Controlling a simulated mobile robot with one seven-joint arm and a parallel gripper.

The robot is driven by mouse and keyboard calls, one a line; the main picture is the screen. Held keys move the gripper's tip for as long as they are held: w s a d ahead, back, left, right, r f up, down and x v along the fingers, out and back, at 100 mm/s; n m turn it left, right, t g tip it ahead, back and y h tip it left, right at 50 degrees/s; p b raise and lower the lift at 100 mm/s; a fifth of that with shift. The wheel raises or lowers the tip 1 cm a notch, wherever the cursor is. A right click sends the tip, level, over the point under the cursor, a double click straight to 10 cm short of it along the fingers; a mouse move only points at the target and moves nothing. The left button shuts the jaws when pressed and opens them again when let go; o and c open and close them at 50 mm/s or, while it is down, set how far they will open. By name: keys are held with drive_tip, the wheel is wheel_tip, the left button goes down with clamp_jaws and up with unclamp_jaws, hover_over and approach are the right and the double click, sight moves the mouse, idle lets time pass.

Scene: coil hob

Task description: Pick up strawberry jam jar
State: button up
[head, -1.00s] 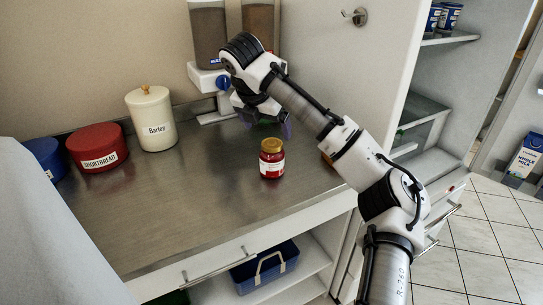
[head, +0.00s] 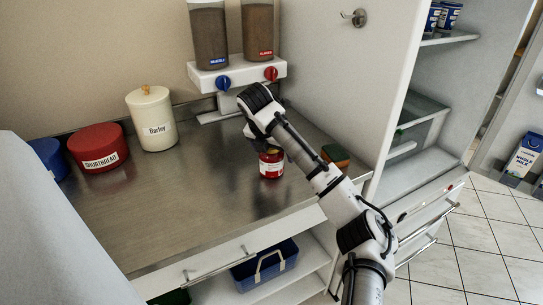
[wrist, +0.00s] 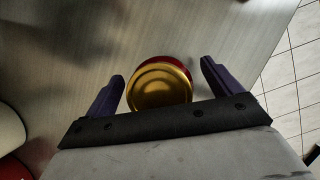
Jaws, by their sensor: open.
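The strawberry jam jar (head: 271,164) stands upright on the metal counter in the head view. It is red with a pale label, and its top is partly hidden behind my gripper. In the wrist view its gold lid (wrist: 160,86) shows from above, with a red rim of the jar behind it. My gripper (wrist: 162,80) is open, with one purple finger on each side of the lid and a visible gap on both sides. In the head view my gripper (head: 262,146) is just above the jar; its fingertips are hard to make out there.
A cereal dispenser (head: 237,75) stands behind. A barley canister (head: 151,118), a red shortbread tin (head: 97,147) and a blue tin (head: 48,157) stand left. The counter's front left (head: 150,215) is clear.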

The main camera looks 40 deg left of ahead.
drive_tip(key=shift+f, duration=0.1)
drive_tip(key=shift+c, duration=0.3)
drive_tip(key=c, duration=1.4)
